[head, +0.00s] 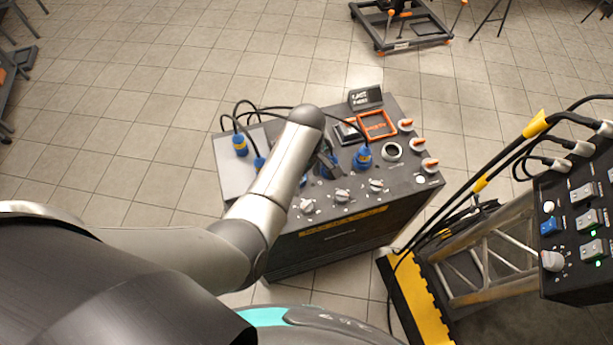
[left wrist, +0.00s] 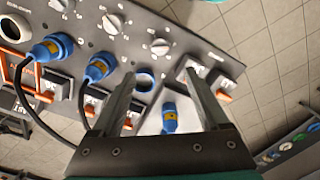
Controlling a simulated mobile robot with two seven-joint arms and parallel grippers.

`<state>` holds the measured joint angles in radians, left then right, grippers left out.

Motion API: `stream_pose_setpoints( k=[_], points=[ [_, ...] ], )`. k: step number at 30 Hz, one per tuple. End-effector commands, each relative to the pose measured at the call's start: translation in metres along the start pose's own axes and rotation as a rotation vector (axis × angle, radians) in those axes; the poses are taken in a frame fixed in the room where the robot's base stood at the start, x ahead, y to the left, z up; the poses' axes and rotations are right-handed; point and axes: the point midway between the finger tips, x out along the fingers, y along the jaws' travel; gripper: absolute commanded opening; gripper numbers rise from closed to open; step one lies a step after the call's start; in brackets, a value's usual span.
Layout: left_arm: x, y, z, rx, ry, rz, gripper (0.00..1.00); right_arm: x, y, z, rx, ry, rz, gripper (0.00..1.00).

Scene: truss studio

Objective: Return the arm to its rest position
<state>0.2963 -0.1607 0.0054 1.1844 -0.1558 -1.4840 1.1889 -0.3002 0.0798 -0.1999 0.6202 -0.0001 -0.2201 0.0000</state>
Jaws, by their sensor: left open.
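My left arm (head: 285,165) reaches in from the left over the dark control box (head: 345,225). My left gripper (head: 326,160) is mostly hidden behind its own wrist, over the top panel. In the left wrist view my left gripper (left wrist: 160,76) is open, with its two fingers apart and nothing held between them. A blue-rimmed socket (left wrist: 145,78) and a blue plug (left wrist: 169,117) show beyond the gap between the fingers. My right gripper is not in view.
The panel carries blue plugs (head: 363,157) with black cables, white knobs (head: 376,186), an orange frame (head: 376,124) and a small display (head: 365,97). At the right stand a second control box (head: 585,275) and a metal truss (head: 490,260).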

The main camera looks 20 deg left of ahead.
Motion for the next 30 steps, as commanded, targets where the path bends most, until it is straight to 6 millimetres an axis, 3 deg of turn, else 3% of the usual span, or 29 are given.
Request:
stream_pose_setpoints(
  k=[19, 23, 30],
  points=[
    [0.0, -0.003, -0.001, 0.012, 0.003, 0.002, 0.78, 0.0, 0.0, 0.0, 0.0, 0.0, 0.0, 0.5],
    [0.0, -0.019, -0.006, 0.083, 0.021, 0.018, 0.78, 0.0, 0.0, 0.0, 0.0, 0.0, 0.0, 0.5],
    [-0.014, -0.071, -0.014, 0.373, 0.091, 0.066, 0.78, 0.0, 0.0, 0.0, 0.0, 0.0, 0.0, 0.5]
  ],
)
